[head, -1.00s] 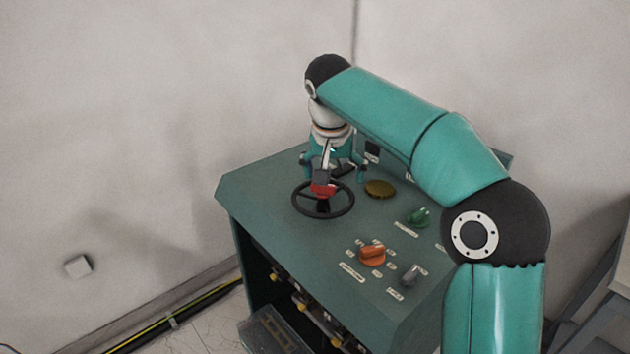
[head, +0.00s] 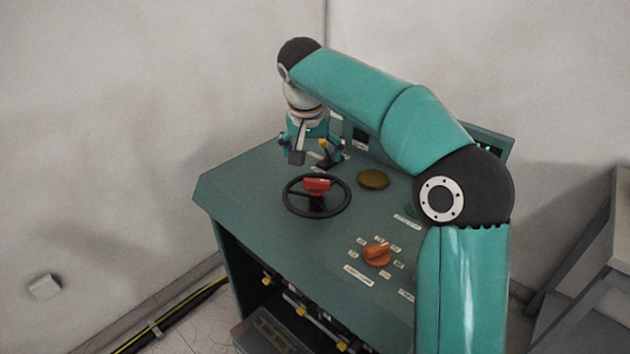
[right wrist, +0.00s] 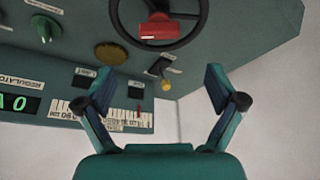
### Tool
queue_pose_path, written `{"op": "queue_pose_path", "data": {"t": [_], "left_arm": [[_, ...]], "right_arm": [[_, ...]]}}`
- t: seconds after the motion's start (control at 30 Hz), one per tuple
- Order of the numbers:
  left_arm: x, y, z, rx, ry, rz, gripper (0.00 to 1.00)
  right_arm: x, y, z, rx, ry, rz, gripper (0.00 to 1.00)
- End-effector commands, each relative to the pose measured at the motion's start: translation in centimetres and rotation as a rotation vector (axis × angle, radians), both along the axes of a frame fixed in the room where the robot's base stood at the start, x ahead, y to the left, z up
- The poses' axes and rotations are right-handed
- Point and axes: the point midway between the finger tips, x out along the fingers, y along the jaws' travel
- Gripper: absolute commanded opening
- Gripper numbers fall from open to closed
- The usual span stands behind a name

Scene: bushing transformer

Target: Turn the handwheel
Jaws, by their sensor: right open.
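The handwheel (head: 316,203) is a black ring with spokes and a red piece (head: 317,186) at its middle, on the sloping green console top. It also shows upside down at the top of the right wrist view (right wrist: 158,30). My right gripper (head: 314,160) is open and empty, behind and slightly left of the wheel, apart from it. In the right wrist view its two fingers (right wrist: 160,85) are spread wide with nothing between them but background. My left gripper is not in view.
The green console (head: 255,180) bears a yellow-brown disc (head: 373,180) and an orange knob (head: 377,254). A yellow-tipped lever (right wrist: 170,85) stands near the wheel, towards the console's back. The right wrist view shows a green knob (right wrist: 45,27) and a digital display (right wrist: 15,103). A wall stands close behind.

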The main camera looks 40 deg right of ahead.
Motion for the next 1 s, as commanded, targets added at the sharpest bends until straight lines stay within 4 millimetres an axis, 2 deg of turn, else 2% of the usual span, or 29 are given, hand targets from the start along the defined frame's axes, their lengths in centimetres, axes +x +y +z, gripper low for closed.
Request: {"op": "queue_pose_path", "data": {"t": [0.03, 0.3, 0.5, 0.7, 1.0], "left_arm": [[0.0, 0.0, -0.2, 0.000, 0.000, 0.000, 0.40], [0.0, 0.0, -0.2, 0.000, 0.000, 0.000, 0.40], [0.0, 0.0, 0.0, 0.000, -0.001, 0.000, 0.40], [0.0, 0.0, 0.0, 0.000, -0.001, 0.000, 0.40], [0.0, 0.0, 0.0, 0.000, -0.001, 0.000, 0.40]], "right_arm": [[0.2, -0.4, -1.2, 0.001, 0.005, -0.002, 0.94], [1.5, -2.1, -6.5, 0.001, 0.006, -0.001, 0.94], [2.3, -3.0, -9.3, 0.001, 0.003, -0.001, 0.94], [2.6, -3.5, -10.5, 0.001, 0.001, 0.000, 0.94], [2.6, -3.5, -10.6, 0.001, -0.001, 0.000, 0.92]]}}
